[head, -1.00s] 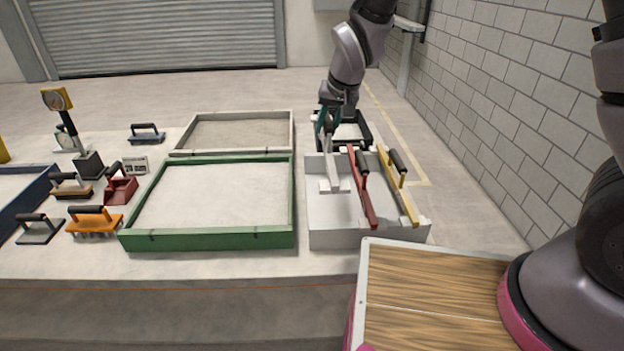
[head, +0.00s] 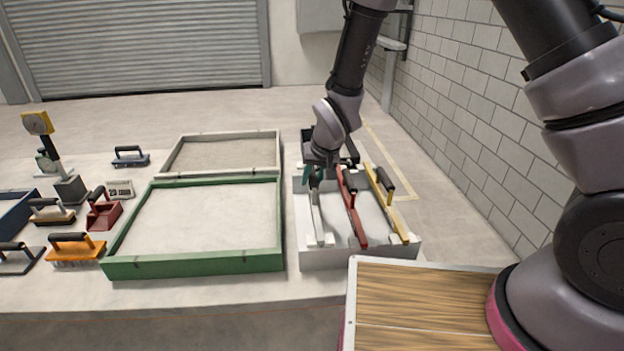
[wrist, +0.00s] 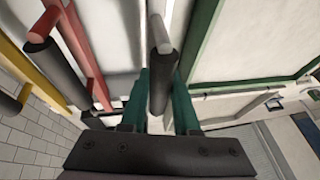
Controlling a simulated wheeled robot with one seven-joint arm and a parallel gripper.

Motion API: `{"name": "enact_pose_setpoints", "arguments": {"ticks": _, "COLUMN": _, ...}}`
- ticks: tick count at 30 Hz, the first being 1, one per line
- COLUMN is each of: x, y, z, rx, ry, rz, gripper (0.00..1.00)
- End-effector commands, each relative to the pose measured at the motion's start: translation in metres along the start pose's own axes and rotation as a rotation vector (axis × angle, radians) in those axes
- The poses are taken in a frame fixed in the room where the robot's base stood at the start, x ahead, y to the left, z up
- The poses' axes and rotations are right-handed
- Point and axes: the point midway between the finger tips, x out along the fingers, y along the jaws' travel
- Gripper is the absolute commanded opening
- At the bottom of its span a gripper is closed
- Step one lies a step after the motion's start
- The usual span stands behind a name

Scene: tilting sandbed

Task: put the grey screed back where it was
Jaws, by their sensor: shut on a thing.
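The grey screed (head: 317,212) is a long pale bar lying lengthwise along the left side of the grey rack (head: 335,262). Its near end is at the white notched blocks on the rack's front rim; I cannot tell whether it rests fully in them. My gripper (head: 316,176) is shut on its dark handle near the far end. In the wrist view the teal fingers of my gripper (wrist: 162,100) stand on both sides of the dark handle of the grey screed (wrist: 159,80). The far end is hidden by my gripper.
A red screed (head: 355,224) and a yellow screed (head: 391,214) lie across the rack, right of the grey one. A green-framed sandbed (head: 195,263) stands close on the left. A dark crate is partly hidden behind my gripper. A block wall is at right.

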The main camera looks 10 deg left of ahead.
Motion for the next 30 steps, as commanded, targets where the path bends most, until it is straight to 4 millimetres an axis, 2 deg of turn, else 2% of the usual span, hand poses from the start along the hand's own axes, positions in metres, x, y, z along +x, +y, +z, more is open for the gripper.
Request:
{"name": "enact_pose_setpoints", "arguments": {"ticks": 17, "x": 0.011, "y": 0.002, "z": 0.004, "rx": 0.001, "ry": 0.001, "rz": 0.000, "gripper": 0.00}}
{"name": "enact_pose_setpoints", "arguments": {"ticks": 18, "x": 0.011, "y": 0.003, "z": 0.004, "rx": 0.001, "ry": 0.000, "rz": 0.001, "gripper": 0.45}}
{"name": "enact_pose_setpoints", "arguments": {"ticks": 19, "x": 0.011, "y": 0.003, "z": 0.004, "rx": 0.000, "ry": 0.000, "rz": 0.001, "gripper": 0.56}}
{"name": "enact_pose_setpoints", "arguments": {"ticks": 20, "x": 0.011, "y": 0.003, "z": 0.004, "rx": 0.000, "ry": 0.000, "rz": 0.001, "gripper": 0.60}}
{"name": "enact_pose_setpoints", "arguments": {"ticks": 30, "x": 0.009, "y": 0.002, "z": 0.003, "rx": 0.000, "ry": 0.001, "rz": 0.000, "gripper": 0.60}}
